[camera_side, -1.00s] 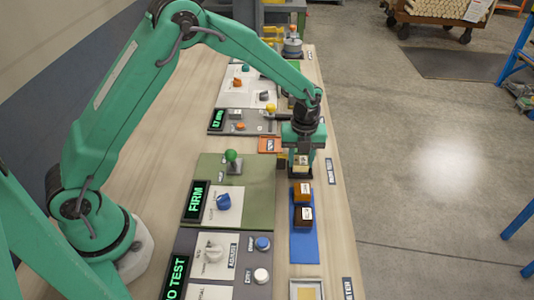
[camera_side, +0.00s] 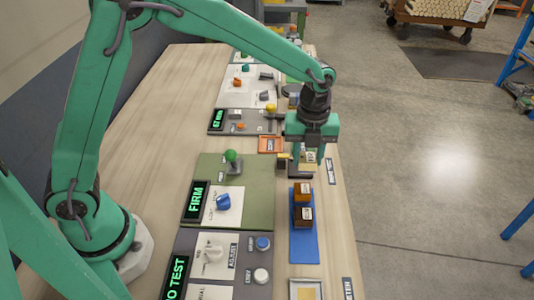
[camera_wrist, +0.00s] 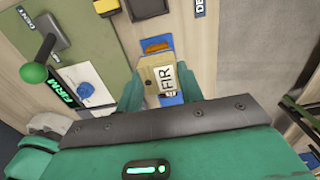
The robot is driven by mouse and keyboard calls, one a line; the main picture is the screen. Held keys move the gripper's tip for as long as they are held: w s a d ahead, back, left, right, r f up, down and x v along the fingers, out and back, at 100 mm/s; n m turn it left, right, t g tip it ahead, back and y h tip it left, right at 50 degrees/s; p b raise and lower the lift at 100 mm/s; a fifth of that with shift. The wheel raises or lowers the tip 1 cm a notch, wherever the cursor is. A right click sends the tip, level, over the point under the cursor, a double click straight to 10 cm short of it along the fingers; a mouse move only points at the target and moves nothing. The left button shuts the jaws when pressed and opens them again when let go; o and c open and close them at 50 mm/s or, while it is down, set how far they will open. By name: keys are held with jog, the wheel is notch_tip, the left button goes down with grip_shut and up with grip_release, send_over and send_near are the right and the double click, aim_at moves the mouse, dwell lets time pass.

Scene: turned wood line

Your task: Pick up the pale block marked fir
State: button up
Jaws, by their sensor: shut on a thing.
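The pale block marked FIR (camera_wrist: 163,77) is between the green fingers in the wrist view, its label facing the camera. In the side view the pale block (camera_side: 310,156) shows small between the fingertips, partly hidden by them. My gripper (camera_side: 310,158) is shut on it, just beyond the far end of the blue mat (camera_side: 304,242). Whether the block clears the surface below is hard to tell. The wrist view shows my gripper (camera_wrist: 160,92) with its body across the bottom.
An orange-brown block (camera_side: 302,190) and a dark brown block (camera_side: 303,214) stand on the blue mat. A green panel with a green-knobbed lever (camera_side: 231,156) and a FIRM display (camera_side: 196,202) lies to the left. An orange tray (camera_side: 271,144) lies behind. Bare table (camera_side: 165,140) extends left.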

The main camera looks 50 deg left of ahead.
jog(key=shift+s+d+r, duration=1)
jog(key=shift+s+d, duration=0.1)
jog(key=shift+d, duration=0.1)
send_over(303, 146)
notch_tip(303, 146, down, 7)
jog(key=shift+r, duration=0.1)
dwell(0.6)
jog(key=shift+f, duration=2)
jog(key=shift+f, duration=0.1)
